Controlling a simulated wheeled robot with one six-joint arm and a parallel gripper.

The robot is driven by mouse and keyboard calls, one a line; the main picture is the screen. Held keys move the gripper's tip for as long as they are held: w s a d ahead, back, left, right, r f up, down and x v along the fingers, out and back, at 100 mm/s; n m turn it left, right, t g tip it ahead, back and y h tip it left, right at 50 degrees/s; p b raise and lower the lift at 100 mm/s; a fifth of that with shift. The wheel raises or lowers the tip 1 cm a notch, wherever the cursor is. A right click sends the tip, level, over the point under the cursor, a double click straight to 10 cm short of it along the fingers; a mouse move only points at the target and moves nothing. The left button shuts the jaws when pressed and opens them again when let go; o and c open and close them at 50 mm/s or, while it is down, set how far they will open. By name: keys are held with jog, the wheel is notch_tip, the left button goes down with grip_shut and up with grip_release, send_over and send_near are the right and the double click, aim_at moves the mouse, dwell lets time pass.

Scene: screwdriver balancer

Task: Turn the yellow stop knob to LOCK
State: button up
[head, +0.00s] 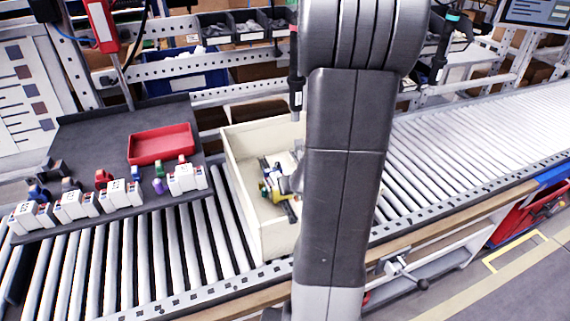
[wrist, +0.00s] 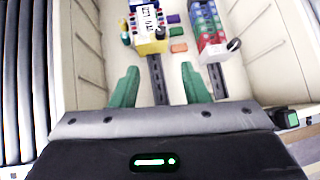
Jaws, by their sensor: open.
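I cannot pick out a yellow stop knob for sure in either view. Beyond the fingertips, a yellow block with a white printed face (wrist: 150,42) lies in the cream bin (wrist: 82,55), slightly left of the gap. A dark rail runs from it down between the fingers. In the head view the bin (head: 237,160) holds a yellow part (head: 282,185), partly hidden by my arm. My gripper is hidden there, and no LOCK mark is readable.
A red-and-white block with coloured parts (wrist: 213,40) lies right of the yellow block, with small coloured pieces between. In the head view, a dark board (head: 85,140) with white units and a red tray (head: 161,144) stands left of the bin. Roller conveyor (head: 470,140) extends right.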

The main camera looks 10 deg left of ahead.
jog(key=shift+m, duration=0.7)
jog(key=b+x, duration=0.1)
jog(key=x, duration=0.4)
jog(key=b+x, duration=0.2)
jog(key=x, duration=0.3)
jog(key=b+x, duration=0.2)
jog(key=x, duration=0.3)
jog(key=shift+w+a+r, duration=0.15)
jog(key=shift+w+r, duration=0.15)
jog(key=shift+w, duration=0.15)
grip_shut()
